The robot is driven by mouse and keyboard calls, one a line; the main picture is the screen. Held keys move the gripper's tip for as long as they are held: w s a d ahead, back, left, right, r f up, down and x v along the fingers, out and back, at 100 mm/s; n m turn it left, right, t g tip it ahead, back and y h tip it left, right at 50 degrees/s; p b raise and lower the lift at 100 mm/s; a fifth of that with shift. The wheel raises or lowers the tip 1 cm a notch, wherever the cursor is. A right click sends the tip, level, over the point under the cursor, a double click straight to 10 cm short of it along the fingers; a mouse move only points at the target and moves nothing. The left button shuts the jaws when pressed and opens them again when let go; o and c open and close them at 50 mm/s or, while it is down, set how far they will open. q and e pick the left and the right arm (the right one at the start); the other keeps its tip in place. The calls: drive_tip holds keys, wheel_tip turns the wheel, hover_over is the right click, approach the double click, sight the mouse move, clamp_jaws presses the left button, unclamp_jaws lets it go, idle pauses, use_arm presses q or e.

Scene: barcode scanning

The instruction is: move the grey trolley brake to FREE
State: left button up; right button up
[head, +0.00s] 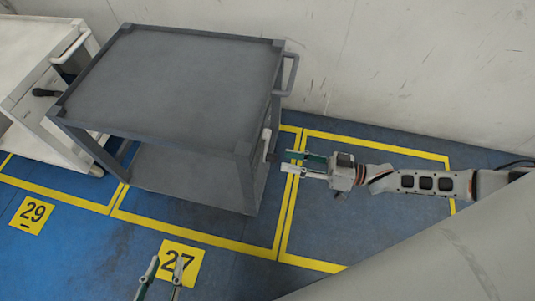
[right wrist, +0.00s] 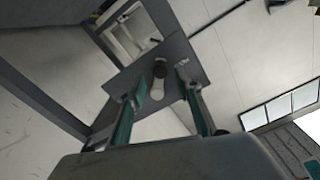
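The grey trolley (head: 180,80) stands by the wall in the head view. Its brake lever (head: 266,143) is on its right-hand side, small and light-coloured. In the right wrist view the lever (right wrist: 157,84) has a pale grip and dark knob on a grey plate (right wrist: 190,58). My right gripper (head: 289,161) is just right of the lever. In the right wrist view its open fingers (right wrist: 158,97) stand on either side of the lever with gaps. No FREE marking is readable. My left gripper (head: 167,262) is open and empty at the bottom, over the floor.
A white trolley (head: 18,50) with a black-knobbed lever (head: 45,93) stands left of the grey one. Yellow lines mark floor bays, with signs 29 (head: 32,214) and 27 (head: 180,263). The wall (head: 400,70) is behind. Floor in front of the trolley is clear.

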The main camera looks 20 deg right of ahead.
sight(271, 157)
drive_tip(key=shift+x, duration=3.2)
